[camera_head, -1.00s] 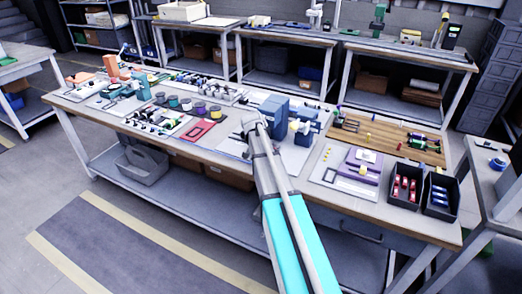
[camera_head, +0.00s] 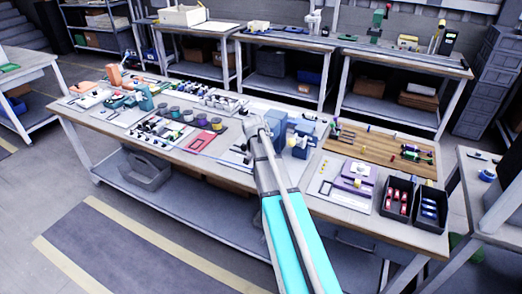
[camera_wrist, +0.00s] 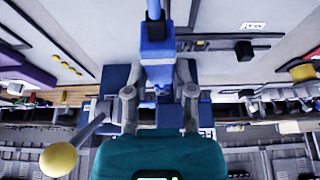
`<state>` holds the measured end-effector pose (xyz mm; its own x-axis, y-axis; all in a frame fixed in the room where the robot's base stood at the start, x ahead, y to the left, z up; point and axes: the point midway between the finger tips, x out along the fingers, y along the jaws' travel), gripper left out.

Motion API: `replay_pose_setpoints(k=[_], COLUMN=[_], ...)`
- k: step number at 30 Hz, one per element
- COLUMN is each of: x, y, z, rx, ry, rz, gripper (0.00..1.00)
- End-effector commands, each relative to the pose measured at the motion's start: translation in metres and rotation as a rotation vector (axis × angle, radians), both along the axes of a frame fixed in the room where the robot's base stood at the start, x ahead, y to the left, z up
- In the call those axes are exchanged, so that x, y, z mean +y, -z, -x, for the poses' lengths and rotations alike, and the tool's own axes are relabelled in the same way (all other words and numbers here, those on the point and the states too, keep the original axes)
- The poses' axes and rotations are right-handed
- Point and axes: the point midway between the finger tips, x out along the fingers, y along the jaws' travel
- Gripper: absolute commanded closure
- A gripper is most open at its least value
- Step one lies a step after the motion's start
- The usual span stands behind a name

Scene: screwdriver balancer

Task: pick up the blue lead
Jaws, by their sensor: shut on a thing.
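My gripper (camera_wrist: 158,84) is shut on the blue lead (camera_wrist: 156,50) in the wrist view. In the head view my gripper (camera_head: 254,124) is over the middle of the long workbench (camera_head: 330,196), just left of a blue machine. The lead cannot be made out clearly there, being small and partly hidden by my arm.
The blue machine (camera_head: 277,124) stands close to my gripper. In the wrist view a yellow ball knob (camera_wrist: 58,159) on a grey rod is close by. Two black bins (camera_head: 397,203) stand at the bench's right end, beside a purple fixture (camera_head: 354,178). Small parts crowd the left side.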

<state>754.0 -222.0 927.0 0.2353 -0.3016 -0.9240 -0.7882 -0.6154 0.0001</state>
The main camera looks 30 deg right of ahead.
Motion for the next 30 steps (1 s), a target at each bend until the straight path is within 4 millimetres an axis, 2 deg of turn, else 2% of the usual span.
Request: replay_pose_setpoints(k=[1, 3, 6, 12, 19, 30], x=[0.002, 0.007, 0.011, 0.018, 0.022, 0.023], y=[-0.012, -0.018, -0.026, -0.038, -0.044, -0.044], z=[0.008, 0.027, 0.046, 0.073, 0.089, 0.091], rx=[0.0, 0.0, 0.0, 0.0, 0.0, 0.0], ry=[0.0, 0.0, 0.0, 0.0, 0.0, 0.001], rz=[0.0, 0.0, 0.0, 0.0, 0.0, 0.0], gripper=[1.0, 1.0, 1.0, 1.0, 1.0, 1.0])
